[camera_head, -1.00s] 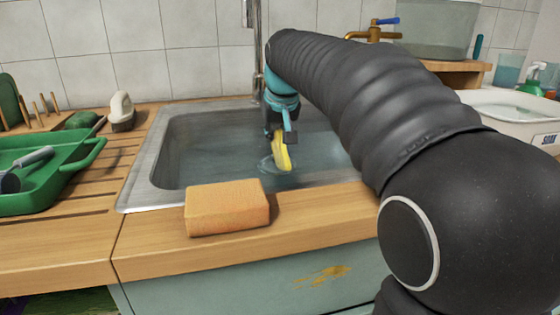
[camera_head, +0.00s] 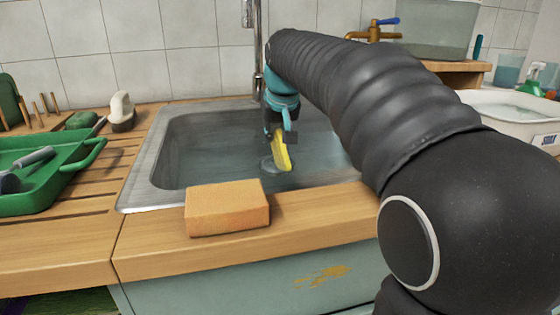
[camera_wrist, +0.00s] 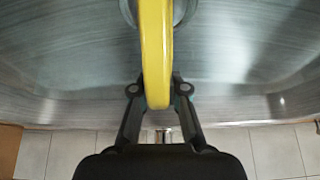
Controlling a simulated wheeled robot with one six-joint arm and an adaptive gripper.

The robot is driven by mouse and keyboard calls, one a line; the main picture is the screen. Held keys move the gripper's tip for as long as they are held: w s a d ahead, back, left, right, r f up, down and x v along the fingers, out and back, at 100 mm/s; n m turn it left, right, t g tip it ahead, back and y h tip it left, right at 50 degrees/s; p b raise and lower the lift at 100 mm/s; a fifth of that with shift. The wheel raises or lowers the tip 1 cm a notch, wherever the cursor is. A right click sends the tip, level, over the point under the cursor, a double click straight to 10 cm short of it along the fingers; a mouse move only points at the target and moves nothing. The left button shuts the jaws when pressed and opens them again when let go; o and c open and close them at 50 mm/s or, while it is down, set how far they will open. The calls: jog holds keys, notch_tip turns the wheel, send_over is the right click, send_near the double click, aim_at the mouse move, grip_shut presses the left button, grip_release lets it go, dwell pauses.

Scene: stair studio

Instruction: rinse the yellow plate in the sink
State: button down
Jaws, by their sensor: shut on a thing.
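The yellow plate (camera_head: 281,152) is held on edge in the sink (camera_head: 185,150), and it shows edge-on in the wrist view (camera_wrist: 156,50). My gripper (camera_head: 280,133) is shut on the plate's rim, with one finger on each side of it in the wrist view (camera_wrist: 160,90). The plate's lower end is low in the basin, in front of or over the round drain. I cannot tell whether it touches the bottom. My arm hides the right part of the sink.
An orange sponge block (camera_head: 227,208) lies on the front counter edge. A green tray (camera_head: 45,175) with utensils and a brush (camera_head: 122,110) stand at the left. A tall metal pipe (camera_head: 253,50) rises behind the sink. A white basin (camera_head: 510,112) is at the right.

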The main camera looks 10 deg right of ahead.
jog(key=shift+r+p, duration=1.3)
jog(key=shift+r, duration=1.6)
notch_tip(320, 180, up, 14)
dwell(1.6)
jog(key=shift+r, duration=2.05)
